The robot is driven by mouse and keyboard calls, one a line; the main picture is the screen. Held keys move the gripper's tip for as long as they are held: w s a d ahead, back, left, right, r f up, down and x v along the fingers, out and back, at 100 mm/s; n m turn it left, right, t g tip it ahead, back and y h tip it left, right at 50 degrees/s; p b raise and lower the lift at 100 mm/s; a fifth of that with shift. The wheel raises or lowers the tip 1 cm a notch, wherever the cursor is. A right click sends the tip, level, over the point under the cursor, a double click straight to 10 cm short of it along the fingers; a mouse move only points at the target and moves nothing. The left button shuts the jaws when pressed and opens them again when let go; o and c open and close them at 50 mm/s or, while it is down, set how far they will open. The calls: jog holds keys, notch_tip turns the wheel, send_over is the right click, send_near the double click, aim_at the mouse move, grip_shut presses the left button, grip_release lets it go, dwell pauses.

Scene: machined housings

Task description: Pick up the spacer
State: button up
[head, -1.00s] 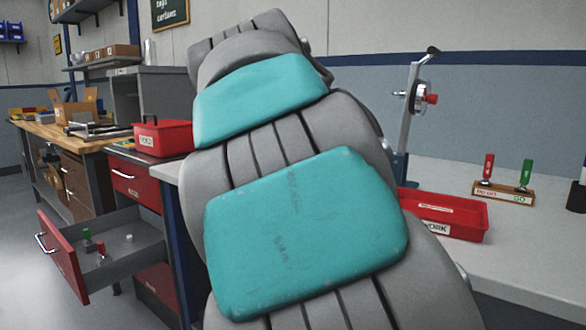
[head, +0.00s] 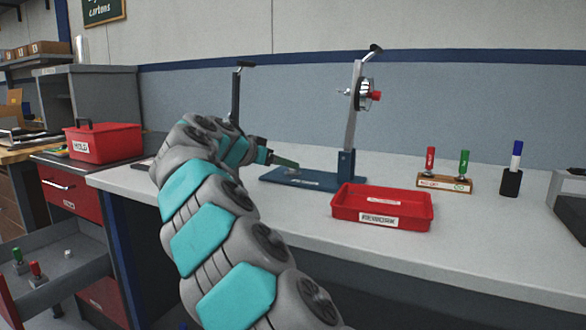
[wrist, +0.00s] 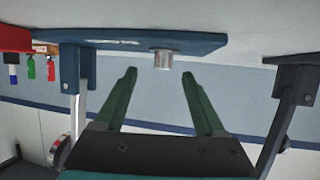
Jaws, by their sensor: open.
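In the wrist view, which looks upside down, a short silver cylinder that looks like the spacer (wrist: 163,59) stands on the blue base plate (wrist: 205,43). My gripper (wrist: 160,74) is open, with its two green fingers apart and the space between them empty. The spacer lies just beyond the fingertips, roughly centred between them. In the head view my gripper (head: 285,163) is low over the blue base plate (head: 275,178), reaching in from the left. The spacer is too small to make out clearly there.
A red REWORK tray (head: 383,207) stands in front of the plate's right end. An upright press column (head: 352,120) rises there, and a dark post (head: 236,95) stands behind my arm. An open drawer (head: 45,262) holds small parts.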

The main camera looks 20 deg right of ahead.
aim_at(289, 174)
jog(key=x, duration=0.4)
jog(key=shift+w+d+f+p, duration=0.15)
jog(key=shift+w+d+p, duration=0.1)
jog(key=shift+w+p, duration=0.1)
jog(key=shift+a, duration=0.1)
grip_shut()
